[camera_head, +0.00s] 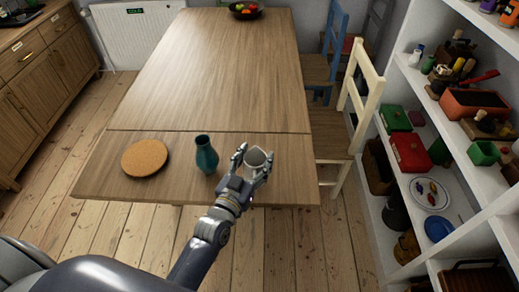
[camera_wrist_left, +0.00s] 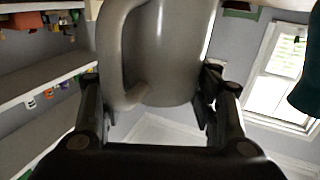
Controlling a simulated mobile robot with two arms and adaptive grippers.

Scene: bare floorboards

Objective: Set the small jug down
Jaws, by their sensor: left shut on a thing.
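The small jug (camera_head: 256,158) is grey and shows between the fingers of my left gripper (camera_head: 254,163), over the near end of the wooden table (camera_head: 215,75). In the left wrist view the jug (camera_wrist_left: 172,50) fills the top middle, with its curved handle toward the left. My left gripper (camera_wrist_left: 155,105) is shut on it, one finger on each side. Whether the jug's base touches the tabletop, I cannot tell. My right gripper is not in view.
A teal vase (camera_head: 206,155) stands just left of my gripper. A round cork mat (camera_head: 145,158) lies farther left. A fruit bowl (camera_head: 246,10) is at the far end. A cream chair (camera_head: 357,105) stands right, before the laden shelves (camera_head: 390,83). The table's middle is clear.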

